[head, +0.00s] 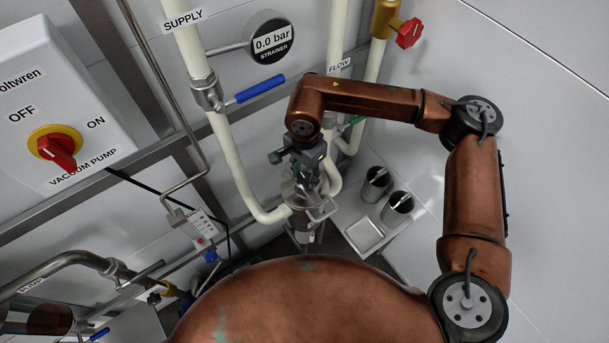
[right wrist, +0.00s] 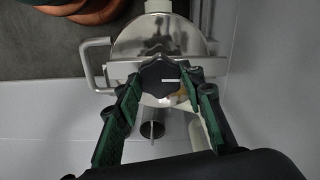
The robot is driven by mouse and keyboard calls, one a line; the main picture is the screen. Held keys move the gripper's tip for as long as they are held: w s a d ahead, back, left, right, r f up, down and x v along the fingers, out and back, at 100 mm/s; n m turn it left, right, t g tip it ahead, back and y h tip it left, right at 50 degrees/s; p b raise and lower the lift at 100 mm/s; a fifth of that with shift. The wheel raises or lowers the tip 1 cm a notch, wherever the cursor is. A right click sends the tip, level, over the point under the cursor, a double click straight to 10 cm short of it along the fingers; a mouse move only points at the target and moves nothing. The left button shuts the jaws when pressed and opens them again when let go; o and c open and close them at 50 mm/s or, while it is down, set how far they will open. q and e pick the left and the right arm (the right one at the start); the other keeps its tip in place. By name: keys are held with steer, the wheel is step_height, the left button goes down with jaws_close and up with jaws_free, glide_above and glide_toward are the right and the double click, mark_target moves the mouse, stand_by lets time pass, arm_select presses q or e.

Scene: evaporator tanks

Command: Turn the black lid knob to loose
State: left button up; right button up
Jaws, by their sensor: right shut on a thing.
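The black lid knob (right wrist: 160,78) sits at the middle of the metal strainer lid (right wrist: 135,45) in the right wrist view, with a white line on its top pointing right. My right gripper (right wrist: 164,82) has its green-padded fingers on the two sides of the knob and is shut on it. In the head view my right gripper (head: 303,165) reaches down over the metal strainer (head: 300,195), and the knob is hidden there. My left gripper is not in view.
A gauge (head: 271,40) reads 0.0 bar. A blue-handled valve (head: 258,89) is on the supply pipe (head: 215,110). Metal cups (head: 397,206) and a square tray (head: 364,236) stand right of the strainer. The vacuum pump switch box (head: 75,85) is at left.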

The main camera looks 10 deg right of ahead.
mark_target(305, 178)
steer(key=shift+n, duration=0.3)
steer(key=o, duration=1.2)
steer(key=shift+c, duration=0.2)
step_height(305, 178, up, 12)
stand_by(0.4)
